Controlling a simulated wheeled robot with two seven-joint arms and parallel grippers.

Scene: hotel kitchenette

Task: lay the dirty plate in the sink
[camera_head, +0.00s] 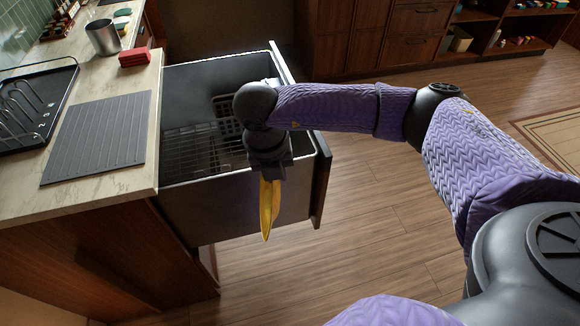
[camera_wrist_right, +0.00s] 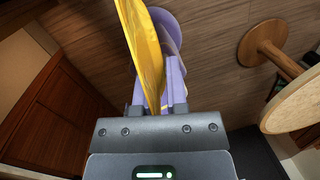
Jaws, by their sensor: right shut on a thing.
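My right gripper (camera_head: 268,178) points down at the front right of an open pull-out drawer bin with wire racks inside (camera_head: 188,210). It is shut on a thin yellow plate (camera_head: 268,212), seen nearly edge-on and hanging upright below the fingers, in front of the bin's front wall. In the right wrist view the plate (camera_wrist_right: 143,45) stands up between the fingers of the right gripper (camera_wrist_right: 160,98). Dirt on it cannot be made out. No sink basin can be clearly identified. My left gripper is not in view.
The counter at left holds a grey ribbed mat (camera_head: 98,135), a black dish rack (camera_head: 35,105), a metal cup (camera_head: 103,37) and a red sponge-like block (camera_head: 134,57). A round table top (camera_wrist_right: 295,103) shows at right in the wrist view.

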